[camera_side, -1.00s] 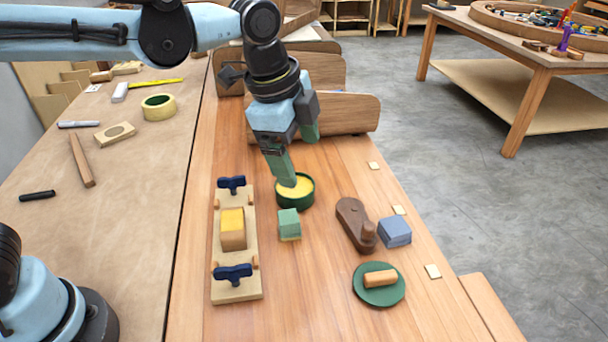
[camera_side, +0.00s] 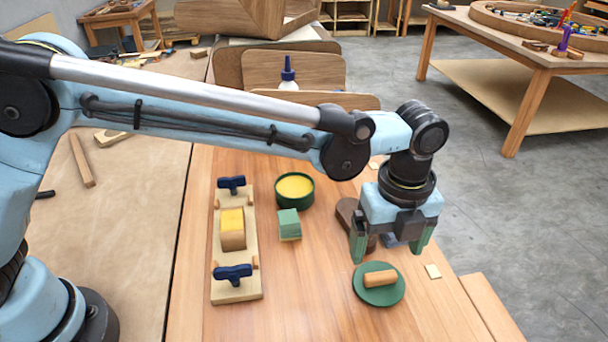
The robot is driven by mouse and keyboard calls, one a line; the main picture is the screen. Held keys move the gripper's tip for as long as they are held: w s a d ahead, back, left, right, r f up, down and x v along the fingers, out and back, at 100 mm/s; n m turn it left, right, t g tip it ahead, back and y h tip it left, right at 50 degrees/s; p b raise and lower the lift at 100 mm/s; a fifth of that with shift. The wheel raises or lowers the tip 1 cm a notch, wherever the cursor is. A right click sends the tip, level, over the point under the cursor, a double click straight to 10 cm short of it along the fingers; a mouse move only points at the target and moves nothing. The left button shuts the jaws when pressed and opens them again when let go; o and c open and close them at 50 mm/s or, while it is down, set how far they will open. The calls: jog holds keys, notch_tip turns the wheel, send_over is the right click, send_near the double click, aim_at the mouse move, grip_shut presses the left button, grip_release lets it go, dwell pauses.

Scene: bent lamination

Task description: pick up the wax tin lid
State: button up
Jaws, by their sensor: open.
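The wax tin lid (camera_side: 368,294) is a flat green disc with a wooden bar handle (camera_side: 381,278) across its top. It lies on the wooden bench at the front right. My gripper (camera_side: 389,250) is open and empty, pointing down just behind and above the lid, with its two green fingers spread left and right. I see no contact between the fingers and the lid. The open wax tin (camera_side: 295,188), green with yellow wax inside, stands farther back to the left.
A green block (camera_side: 289,225) sits in front of the tin. A board with blue clamps (camera_side: 236,290) lies to the left. My gripper partly hides a dark wooden plane (camera_side: 346,212) and a blue-grey block.

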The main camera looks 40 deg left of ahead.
aim_at(381, 275)
jog(key=shift+w+d+f, duration=0.1)
jog(key=shift+d+f, duration=0.05)
jog(key=shift+f, duration=3.4)
jog(key=c, duration=1.1)
jog(key=shift+c, duration=0.2)
jog(key=shift+r, duration=0.1)
